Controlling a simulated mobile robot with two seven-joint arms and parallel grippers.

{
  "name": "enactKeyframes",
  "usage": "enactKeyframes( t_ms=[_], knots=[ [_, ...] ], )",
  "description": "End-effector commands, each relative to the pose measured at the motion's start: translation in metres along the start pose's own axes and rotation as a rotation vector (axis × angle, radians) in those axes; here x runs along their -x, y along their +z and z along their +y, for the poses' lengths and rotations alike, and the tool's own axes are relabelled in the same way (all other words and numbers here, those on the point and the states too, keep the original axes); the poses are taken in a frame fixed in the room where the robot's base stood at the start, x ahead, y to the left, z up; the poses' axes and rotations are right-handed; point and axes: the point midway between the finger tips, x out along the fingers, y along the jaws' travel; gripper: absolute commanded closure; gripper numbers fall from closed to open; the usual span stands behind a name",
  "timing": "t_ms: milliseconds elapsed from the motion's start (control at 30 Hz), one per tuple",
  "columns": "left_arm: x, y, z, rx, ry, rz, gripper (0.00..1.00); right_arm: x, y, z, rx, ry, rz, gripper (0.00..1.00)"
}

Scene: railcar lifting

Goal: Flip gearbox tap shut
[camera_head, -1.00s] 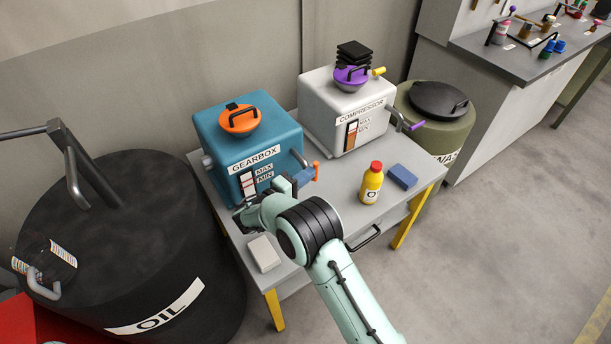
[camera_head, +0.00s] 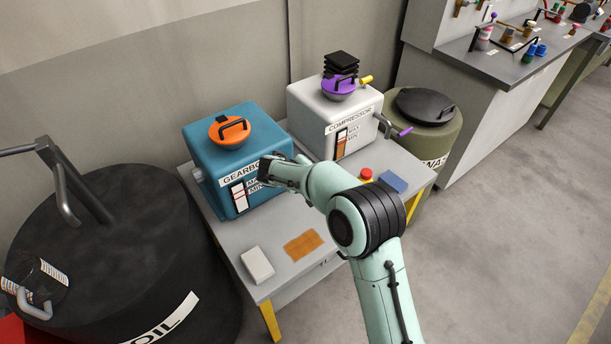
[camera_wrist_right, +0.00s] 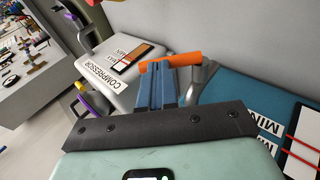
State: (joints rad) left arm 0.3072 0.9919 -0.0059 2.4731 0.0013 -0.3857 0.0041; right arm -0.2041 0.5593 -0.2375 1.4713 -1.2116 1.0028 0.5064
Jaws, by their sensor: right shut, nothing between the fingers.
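The teal gearbox (camera_head: 207,158) with an orange lid (camera_head: 230,129) stands on the grey table; it also fills the right of the wrist view (camera_wrist_right: 245,105). The gearbox tap's orange handle (camera_wrist_right: 183,60) lies across the fingertips in the wrist view, with its grey pipe (camera_wrist_right: 195,85) beside them. I cannot tell whether they touch. The tap is hidden behind my arm in the head view. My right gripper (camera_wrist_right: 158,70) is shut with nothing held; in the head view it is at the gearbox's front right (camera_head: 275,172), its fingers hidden. My left gripper is not in view.
The white compressor (camera_head: 318,108) with a purple tap handle (camera_head: 404,132) stands right of the gearbox. A mostly hidden red-capped bottle (camera_head: 366,173), blue block (camera_head: 393,181), white block (camera_head: 257,264) and flat orange-brown patch (camera_head: 303,245) are on the table. A black oil drum (camera_head: 120,250) stands left.

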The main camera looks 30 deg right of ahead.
Motion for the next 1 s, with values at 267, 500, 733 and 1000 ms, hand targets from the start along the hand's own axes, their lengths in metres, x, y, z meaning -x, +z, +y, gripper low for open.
enactKeyframes(
  t_ms=[267, 500, 733, 1000],
  knots=[
    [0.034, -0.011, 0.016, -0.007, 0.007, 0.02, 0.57, -0.012, 0.001, 0.016, -0.06, -0.257, 0.0, 1.0],
    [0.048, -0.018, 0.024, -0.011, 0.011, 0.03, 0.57, -0.026, 0.004, 0.014, -0.08, -0.399, 0.001, 1.0],
    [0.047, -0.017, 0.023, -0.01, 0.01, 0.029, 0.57, -0.038, 0.008, 0.013, -0.079, -0.397, -0.001, 1.0],
    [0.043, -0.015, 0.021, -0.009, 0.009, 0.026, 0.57, -0.045, 0.009, 0.013, -0.079, -0.396, -0.001, 1.0]
  ],
)
